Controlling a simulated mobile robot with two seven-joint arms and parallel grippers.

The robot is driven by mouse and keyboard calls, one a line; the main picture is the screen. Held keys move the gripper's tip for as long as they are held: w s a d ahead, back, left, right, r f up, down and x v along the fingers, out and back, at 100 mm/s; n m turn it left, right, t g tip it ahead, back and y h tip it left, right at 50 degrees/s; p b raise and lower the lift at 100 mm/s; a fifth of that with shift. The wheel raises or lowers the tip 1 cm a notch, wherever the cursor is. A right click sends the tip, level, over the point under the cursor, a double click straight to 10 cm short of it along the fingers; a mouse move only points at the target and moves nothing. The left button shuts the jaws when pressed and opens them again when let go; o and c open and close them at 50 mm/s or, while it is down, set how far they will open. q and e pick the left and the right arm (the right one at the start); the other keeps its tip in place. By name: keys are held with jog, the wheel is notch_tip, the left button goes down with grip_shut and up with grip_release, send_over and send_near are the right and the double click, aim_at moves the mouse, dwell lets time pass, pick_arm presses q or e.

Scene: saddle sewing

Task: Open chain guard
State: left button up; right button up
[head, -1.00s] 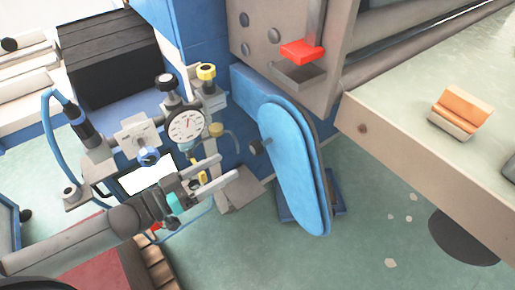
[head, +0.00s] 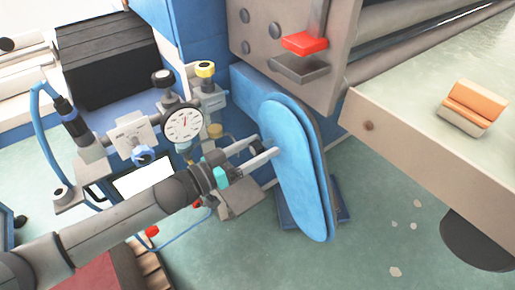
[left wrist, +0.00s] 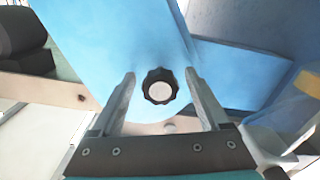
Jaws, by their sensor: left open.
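The chain guard (head: 296,170) is a long blue rounded cover on the side of the machine, standing upright and slightly tilted. It also fills the upper part of the left wrist view (left wrist: 110,40). A black knob with a pale centre (left wrist: 160,87) sits on its face; in the head view the knob (head: 256,146) is partly hidden by the fingers. My left gripper (head: 265,148) is open, its fingers pointing at the guard. In the left wrist view its two fingers (left wrist: 160,95) stand on either side of the knob, not closed on it. My right gripper is not in view.
A dial gauge (head: 184,124) with valves and blue hoses stands just left of the guard. A red pedal-like part (head: 305,43) is above it. A table (head: 400,140) with an orange-topped block (head: 472,106) juts in at the right. Green floor lies below the guard.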

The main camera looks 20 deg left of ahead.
pick_arm(q)
grip_shut()
dwell(0.7)
dwell(0.8)
